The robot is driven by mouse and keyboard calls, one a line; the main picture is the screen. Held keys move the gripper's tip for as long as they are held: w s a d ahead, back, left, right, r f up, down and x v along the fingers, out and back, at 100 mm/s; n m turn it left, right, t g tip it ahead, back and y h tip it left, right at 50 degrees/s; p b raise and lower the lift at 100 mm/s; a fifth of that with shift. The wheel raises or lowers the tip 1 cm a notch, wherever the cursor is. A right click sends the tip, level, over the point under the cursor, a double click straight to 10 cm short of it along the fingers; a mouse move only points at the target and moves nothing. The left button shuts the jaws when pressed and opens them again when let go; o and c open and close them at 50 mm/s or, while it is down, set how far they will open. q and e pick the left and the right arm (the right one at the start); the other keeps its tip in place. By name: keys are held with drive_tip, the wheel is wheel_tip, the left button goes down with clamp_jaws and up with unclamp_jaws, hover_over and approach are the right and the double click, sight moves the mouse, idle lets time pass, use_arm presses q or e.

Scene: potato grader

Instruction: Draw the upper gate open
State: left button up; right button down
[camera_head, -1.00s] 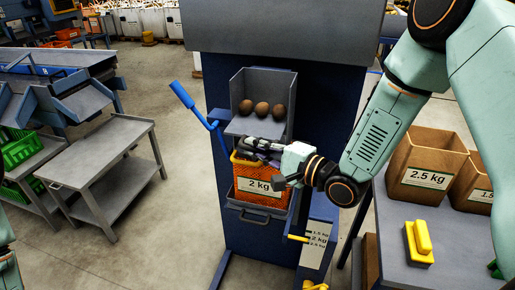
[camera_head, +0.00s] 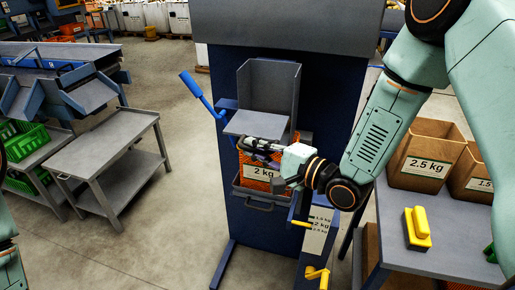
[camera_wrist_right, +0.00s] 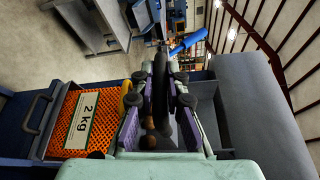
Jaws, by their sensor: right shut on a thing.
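The blue grader stand has an open-topped grey hopper (camera_head: 268,90) with no potatoes showing in it. A flat grey plate (camera_head: 254,123), apparently the upper gate, juts from the hopper's foot. My right gripper (camera_head: 252,147) is at the plate's front edge, above an orange net bag (camera_head: 257,172) labelled 2 kg. In the wrist view, the right fingers (camera_wrist_right: 160,68) are close together around a dark part, and small brown shapes show between them. The bag (camera_wrist_right: 84,122) lies left of them, beside a partly hidden yellow piece (camera_wrist_right: 130,98). My left gripper is out of view.
A blue lever (camera_head: 197,90) sticks up left of the hopper. Yellow handles (camera_head: 300,223) sit below right, by a weight label. A table at right holds paper bags (camera_head: 424,155) and a yellow tool (camera_head: 417,228). A grey cart (camera_head: 105,150) stands left, with clear floor between.

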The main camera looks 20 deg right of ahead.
drive_tip(key=c, duration=1.8)
unclamp_jaws()
drive_tip(key=shift+s+a+f, duration=0.1)
drive_tip(key=shift+s, duration=0.05)
drive_tip(key=o, duration=0.4)
drive_tip(key=shift+s+a+r, duration=0.15)
drive_tip(key=shift+a+r, duration=0.05)
drive_tip(key=shift+a, duration=0.05)
drive_tip(key=shift+o, duration=0.2)
drive_tip(key=shift+w+d+f, duration=0.2)
drive_tip(key=shift+w+d, duration=0.05)
drive_tip(key=shift+d, duration=0.1)
drive_tip(key=shift+s+d+r, duration=0.2)
drive_tip(key=shift+s+d, duration=0.05)
drive_tip(key=shift+s, duration=0.3)
drive_tip(key=v, duration=0.6)
drive_tip(key=shift+s+d+f, duration=0.1)
